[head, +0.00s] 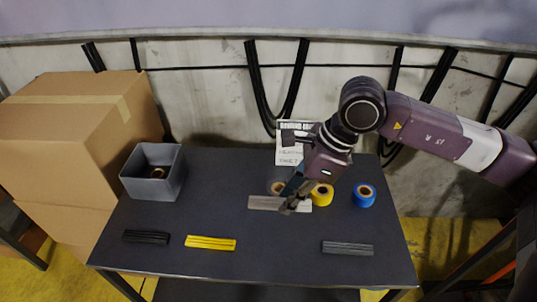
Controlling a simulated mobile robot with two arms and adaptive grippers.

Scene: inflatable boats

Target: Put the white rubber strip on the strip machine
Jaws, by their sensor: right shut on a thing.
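The white rubber strip (262,203), pale grey-white in this light, lies crosswise at the middle of the dark table in the head view. My right gripper (289,206) comes down on it from above and is shut on it, right of its middle. The fingers hide part of the strip. I cannot tell whether the strip still touches the table top. My left gripper is not in view. I see nothing that I can make out as the strip machine.
On the table (200,265) lie a black strip (146,237), a yellow strip (210,243) and a grey strip (347,248). Yellow (322,195) and blue (364,195) tape rolls and a paper sign (290,155) are behind. A grey bin (152,185) and cardboard boxes (65,125) are left.

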